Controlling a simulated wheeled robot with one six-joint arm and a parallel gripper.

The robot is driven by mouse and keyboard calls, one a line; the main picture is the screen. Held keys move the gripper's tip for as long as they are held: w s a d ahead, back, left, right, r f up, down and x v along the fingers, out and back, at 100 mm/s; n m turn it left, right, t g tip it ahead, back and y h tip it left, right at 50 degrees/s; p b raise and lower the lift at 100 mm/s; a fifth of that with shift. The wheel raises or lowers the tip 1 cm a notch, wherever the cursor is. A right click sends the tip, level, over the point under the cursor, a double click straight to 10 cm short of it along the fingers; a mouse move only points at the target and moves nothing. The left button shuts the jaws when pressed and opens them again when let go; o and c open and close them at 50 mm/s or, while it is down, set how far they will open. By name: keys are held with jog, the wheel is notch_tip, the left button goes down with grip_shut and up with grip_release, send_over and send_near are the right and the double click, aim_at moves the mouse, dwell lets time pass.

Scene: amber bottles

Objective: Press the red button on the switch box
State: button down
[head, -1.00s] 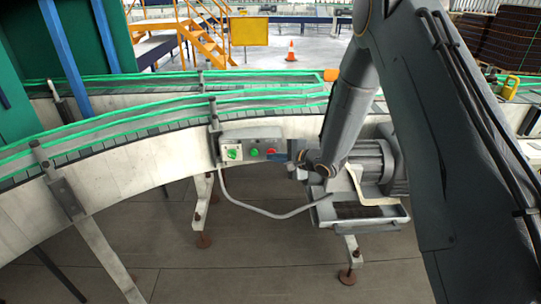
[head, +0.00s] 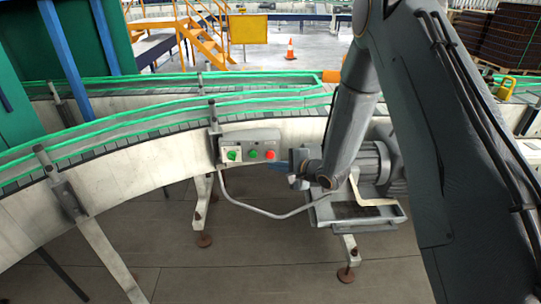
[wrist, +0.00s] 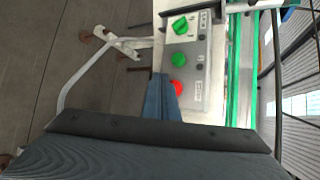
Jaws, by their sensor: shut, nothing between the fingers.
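The grey switch box (head: 240,136) is fixed to the side of the conveyor. It carries the red button (head: 270,155) at its right end, a green button (head: 253,154) and a green rotary knob (head: 232,155). In the wrist view the red button (wrist: 178,87) is partly covered by the blue fingers of my gripper (wrist: 161,85), which are shut and empty. In the head view my gripper (head: 278,167) is just below and right of the red button. I cannot tell whether the fingertips touch the box.
A grey cable (head: 250,209) hangs in a loop below the box. A motor (head: 373,165) with a tray (head: 340,215) under it stands to the right, behind my arm. The curved conveyor (head: 110,170) runs left. The floor in front is clear.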

jog(key=shift+s+p, duration=0.4)
jog(key=shift+s, duration=0.8)
